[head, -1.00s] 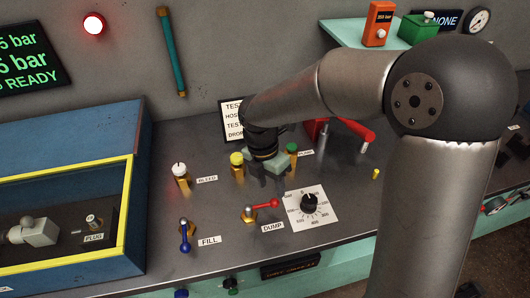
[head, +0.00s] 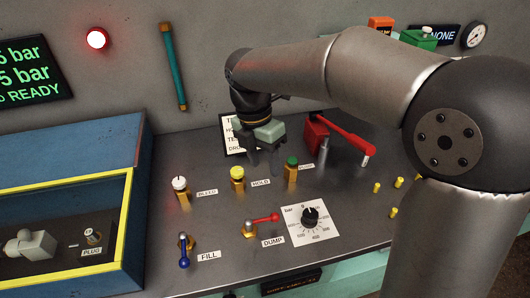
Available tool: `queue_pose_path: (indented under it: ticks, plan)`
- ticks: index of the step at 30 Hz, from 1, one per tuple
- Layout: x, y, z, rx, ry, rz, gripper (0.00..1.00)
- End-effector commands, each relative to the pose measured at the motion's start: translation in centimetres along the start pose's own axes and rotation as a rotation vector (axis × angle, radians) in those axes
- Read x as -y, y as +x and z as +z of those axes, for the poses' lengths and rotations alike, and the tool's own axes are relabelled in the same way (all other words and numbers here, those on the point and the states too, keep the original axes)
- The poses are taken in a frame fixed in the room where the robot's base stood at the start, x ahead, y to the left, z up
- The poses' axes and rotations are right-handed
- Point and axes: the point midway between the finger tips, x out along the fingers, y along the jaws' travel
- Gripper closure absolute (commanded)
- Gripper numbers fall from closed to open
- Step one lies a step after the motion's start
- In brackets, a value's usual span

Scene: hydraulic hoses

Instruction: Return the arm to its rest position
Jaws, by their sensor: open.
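My gripper (head: 263,165) hangs from my arm with its two fingers pointing down. It is open and empty, above the bench (head: 345,190), behind the yellow-capped HOLD valve (head: 237,178) and the green-capped valve (head: 291,172). My arm reaches in from the right and bends down at the wrist. The wrist hides part of a white text sign (head: 231,140) at the back of the bench.
A red-handled clamp (head: 345,137) stands right of my gripper. In front are a white-capped valve (head: 180,188), blue FILL lever (head: 184,255), red DUMP lever (head: 262,218) and pressure dial (head: 310,217). A blue yellow-edged box (head: 125,215) stands left.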

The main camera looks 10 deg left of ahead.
Motion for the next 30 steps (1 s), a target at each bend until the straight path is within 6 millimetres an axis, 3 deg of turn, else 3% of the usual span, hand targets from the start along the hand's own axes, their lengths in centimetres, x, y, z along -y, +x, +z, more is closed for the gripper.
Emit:
queue_pose_path:
  ticks: [6,10,16,21,25,30]
  plan:
    - [0.3,0.1,0.1,0.002,0.025,0.000,0.54]
    - [2.8,0.8,0.7,0.018,0.249,0.002,0.54]
    - [11.6,3.8,1.9,0.018,1.056,0.051,0.54]
    - [18.9,7.0,1.1,-0.070,1.796,0.116,0.54]
    - [22.4,9.2,-0.1,-0.168,2.213,0.140,0.54]
    - [24.2,10.7,-1.1,-0.254,2.486,0.144,0.54]
